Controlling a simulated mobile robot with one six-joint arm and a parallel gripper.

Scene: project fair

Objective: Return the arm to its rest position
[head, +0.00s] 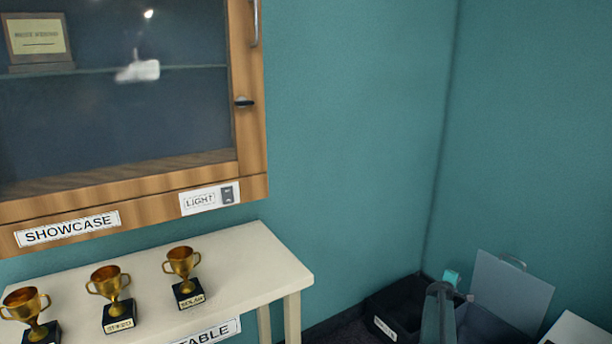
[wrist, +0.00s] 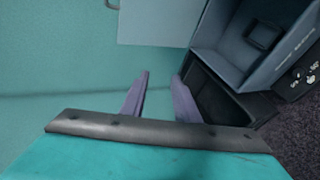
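My arm (head: 440,312) shows at the lower right of the head view, in front of the room's corner. In the wrist view my gripper (wrist: 160,80) has its two purple-grey fingers apart, with only teal wall showing between them. It is open and holds nothing. A black bin (wrist: 219,102) lies just right of the fingers in the wrist view, and it also shows behind my arm in the head view (head: 388,305). My arm hides part of that bin.
A grey-blue box with a raised lid (head: 508,290) stands right of my arm; it fills the upper right of the wrist view (wrist: 245,50). At left, a white table (head: 245,260) bears gold trophies (head: 182,265) below a wooden showcase (head: 255,130). The wall between is bare.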

